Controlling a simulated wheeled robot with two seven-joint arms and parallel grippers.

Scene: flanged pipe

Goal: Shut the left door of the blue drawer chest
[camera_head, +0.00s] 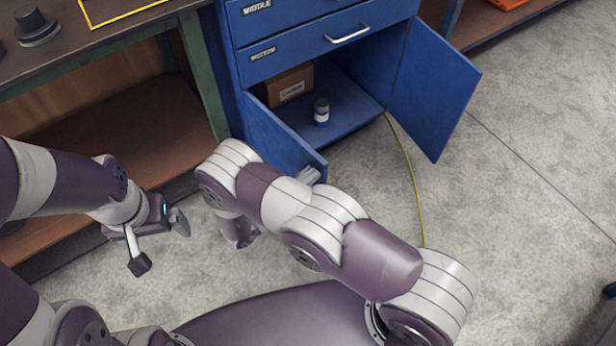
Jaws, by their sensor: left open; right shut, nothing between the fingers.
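The blue drawer chest (290,45) stands at the top centre. Its left door (277,143) is open and swung out towards me, with its outer face partly showing. A small grey piece (309,176) shows at the door's free edge, probably its handle. My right arm crosses in front of the door's lower part, and I cannot tell whether it touches it. My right gripper is hidden behind that arm. My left gripper (160,243) is open and empty, left of the door and well apart from it.
The chest's right door (434,100) also stands wide open. Inside are a cardboard box (290,85) and a small container (321,111). A workbench (110,40) stands at the left.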

